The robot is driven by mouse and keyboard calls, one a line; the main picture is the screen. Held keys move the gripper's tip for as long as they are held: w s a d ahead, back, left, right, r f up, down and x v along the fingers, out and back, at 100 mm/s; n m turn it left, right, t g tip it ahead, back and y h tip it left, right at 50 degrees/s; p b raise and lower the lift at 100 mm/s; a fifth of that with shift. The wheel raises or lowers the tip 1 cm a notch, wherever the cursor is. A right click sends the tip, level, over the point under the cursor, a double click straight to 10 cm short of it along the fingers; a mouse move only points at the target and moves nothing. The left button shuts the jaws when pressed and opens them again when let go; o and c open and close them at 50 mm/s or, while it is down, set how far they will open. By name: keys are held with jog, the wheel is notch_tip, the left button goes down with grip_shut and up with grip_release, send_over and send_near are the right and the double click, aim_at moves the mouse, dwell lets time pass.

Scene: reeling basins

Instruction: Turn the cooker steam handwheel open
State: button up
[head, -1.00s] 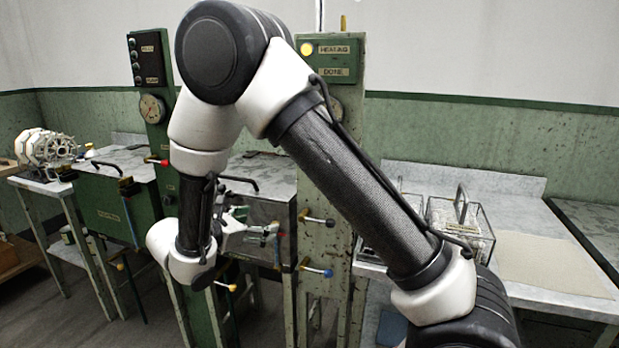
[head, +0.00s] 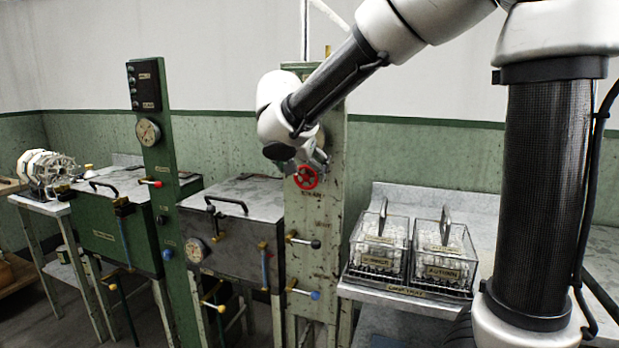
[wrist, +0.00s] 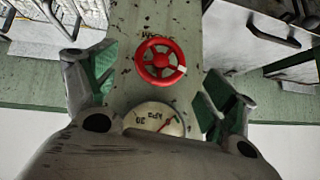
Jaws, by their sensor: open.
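The red steam handwheel (head: 306,177) is on the front of the pale green column, just above a label that reads STEAM. In the wrist view the handwheel (wrist: 161,62) shows whole, with several spokes and a small white mark on its right rim. My gripper (head: 304,163) is in front of the column at the handwheel, partly overlapping its upper edge in the head view. In the wrist view its fingers (wrist: 160,88) are spread wide, one on each side of the wheel, with clear gaps. I cannot tell the remaining distance, and no contact shows.
A pressure gauge (wrist: 154,119) is on the column close to the wheel. A lever with a black knob (head: 303,241) and one with a blue knob (head: 303,291) stick out lower down. The steel cooker box (head: 230,235) stands left; a tray (head: 403,287) with two wire baskets stands right.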

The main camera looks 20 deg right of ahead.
aim_at(305, 175)
jog(key=x, duration=0.5)
jog(key=shift+w+d+f, duration=0.1)
jog(key=shift+w+f, duration=0.1)
jog(key=c, duration=1)
